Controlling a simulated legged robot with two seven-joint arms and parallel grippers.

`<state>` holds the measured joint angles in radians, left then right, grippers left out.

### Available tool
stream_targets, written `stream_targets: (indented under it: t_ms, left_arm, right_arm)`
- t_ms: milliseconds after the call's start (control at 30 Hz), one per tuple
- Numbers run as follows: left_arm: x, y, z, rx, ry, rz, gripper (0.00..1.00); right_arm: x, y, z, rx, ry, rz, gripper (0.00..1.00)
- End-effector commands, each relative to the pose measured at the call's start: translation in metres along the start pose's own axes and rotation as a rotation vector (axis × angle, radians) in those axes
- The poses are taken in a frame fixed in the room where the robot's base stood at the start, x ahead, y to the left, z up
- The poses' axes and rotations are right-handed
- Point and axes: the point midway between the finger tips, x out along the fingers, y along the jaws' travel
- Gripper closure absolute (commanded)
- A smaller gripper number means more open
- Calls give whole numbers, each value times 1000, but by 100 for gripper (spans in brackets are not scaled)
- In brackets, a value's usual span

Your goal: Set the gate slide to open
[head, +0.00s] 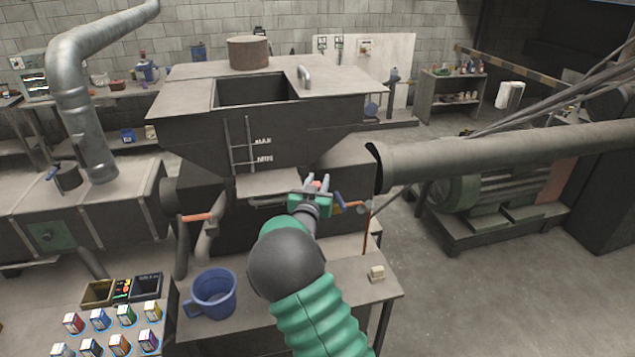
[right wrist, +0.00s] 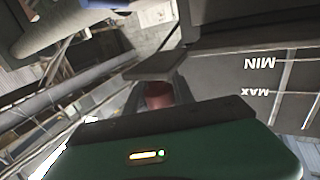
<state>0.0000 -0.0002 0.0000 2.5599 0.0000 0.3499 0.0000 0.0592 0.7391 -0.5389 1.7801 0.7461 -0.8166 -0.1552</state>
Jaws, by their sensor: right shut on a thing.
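The hopper (head: 250,125) stands in the middle of the head view, with MAX and MIN marks on its front. The gate slide (head: 268,186) appears to be the flat grey plate under its lower end. My right gripper (head: 317,184) is at the right end of this area, shut on a small red handle. The handle (right wrist: 158,94) also shows in the right wrist view, beside a flat dark plate (right wrist: 160,65). The joint between handle and slide is hidden, and I cannot tell the slide's exact position. My left gripper is not in view.
An orange-handled lever (head: 196,217) is left of the arm, and another orange lever (head: 350,207) is close right of the gripper. A large pipe (head: 500,154) runs to the right. A blue mug (head: 212,294) stands on the bench (head: 345,286) below.

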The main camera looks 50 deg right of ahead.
Motion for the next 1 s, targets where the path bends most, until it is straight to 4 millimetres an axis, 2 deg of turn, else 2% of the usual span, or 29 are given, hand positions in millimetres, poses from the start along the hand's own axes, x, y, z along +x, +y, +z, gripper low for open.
stream_targets:
  t_ms: [33, 100, 333, 367, 533, 867, 1000]
  left_arm:
    - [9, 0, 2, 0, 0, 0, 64]
    - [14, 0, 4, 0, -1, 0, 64]
    - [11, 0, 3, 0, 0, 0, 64]
    - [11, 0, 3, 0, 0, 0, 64]
    - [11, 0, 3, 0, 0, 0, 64]
    - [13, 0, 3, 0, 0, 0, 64]
    - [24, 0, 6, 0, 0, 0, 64]
  right_arm:
    - [-5, 2, 7, 0, -6, -1, 100]
    - [-10, 5, 7, 0, -6, 0, 100]
    - [-11, 5, 4, -3, -7, 0, 100]
    - [-11, 5, 4, -3, -7, 0, 69]
    - [-11, 5, 3, -2, -5, -1, 48]
    - [-14, 5, 2, 0, -2, -1, 48]
    - [-36, 4, 5, 2, -2, -3, 48]
